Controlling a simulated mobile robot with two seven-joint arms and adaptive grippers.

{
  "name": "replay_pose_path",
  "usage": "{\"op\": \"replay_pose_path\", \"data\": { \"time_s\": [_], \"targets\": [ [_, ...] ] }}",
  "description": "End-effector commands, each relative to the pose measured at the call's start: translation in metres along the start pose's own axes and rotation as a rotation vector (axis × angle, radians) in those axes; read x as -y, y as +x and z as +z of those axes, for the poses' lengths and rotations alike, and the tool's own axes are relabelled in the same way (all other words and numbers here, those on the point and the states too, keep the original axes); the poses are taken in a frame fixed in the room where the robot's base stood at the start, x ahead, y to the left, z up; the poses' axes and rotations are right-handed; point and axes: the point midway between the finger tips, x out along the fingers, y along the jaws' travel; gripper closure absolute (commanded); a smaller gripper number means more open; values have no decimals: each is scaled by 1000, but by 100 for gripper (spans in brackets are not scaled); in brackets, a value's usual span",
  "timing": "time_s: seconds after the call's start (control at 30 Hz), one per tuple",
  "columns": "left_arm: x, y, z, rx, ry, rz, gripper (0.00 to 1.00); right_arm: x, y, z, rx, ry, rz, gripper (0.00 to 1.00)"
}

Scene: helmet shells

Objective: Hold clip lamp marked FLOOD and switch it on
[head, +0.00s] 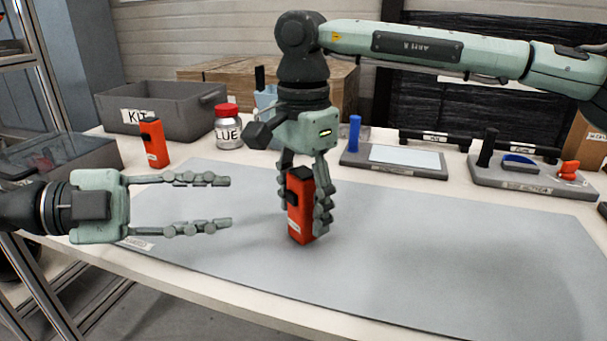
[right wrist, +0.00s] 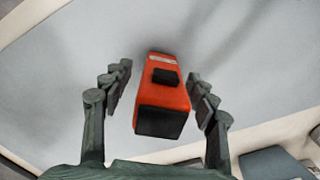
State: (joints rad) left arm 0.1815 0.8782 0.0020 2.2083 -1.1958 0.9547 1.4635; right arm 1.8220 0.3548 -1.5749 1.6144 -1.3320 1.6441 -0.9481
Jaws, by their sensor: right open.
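An orange clip lamp with a black top (head: 299,212) stands upright on the grey mat. My right gripper (head: 306,200) points down around it with its fingers on either side. In the right wrist view the lamp (right wrist: 162,100) sits between the open fingers, with a gap on both sides, and its black switch faces up in that picture. A second orange lamp (head: 154,143) stands at the back left of the table. The labels on both lamps are too small to read. My left gripper (head: 230,202) is open and empty, left of the nearer lamp and pointing right.
A grey KIT bin (head: 150,118) and a red-lidded GLUE jar (head: 228,130) stand at the back left. A grey tray with a white pad (head: 392,172) and a tool holder (head: 525,190) stand at the back right. The grey mat (head: 450,260) is clear at the right.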

Motion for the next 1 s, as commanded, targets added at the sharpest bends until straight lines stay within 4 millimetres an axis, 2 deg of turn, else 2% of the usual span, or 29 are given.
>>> {"op": "replay_pose_path", "data": {
  "time_s": [0.1, 0.2, 0.53, 1.0],
  "targets": [
    [0, 0, 0, 0, 0, 0, 66, 0, 14, 0, 0, 0, 1, 41],
    [0, 0, 0, 0, 0, 0, 66, 0, 20, 0, 0, 1, -1, 41],
    [0, 0, 0, 0, 0, 0, 66, 0, 24, 0, 1, 1, -1, 41],
    [0, 0, 0, 0, 0, 0, 67, 0, 24, 0, 1, 1, -1, 97]
  ]
}}
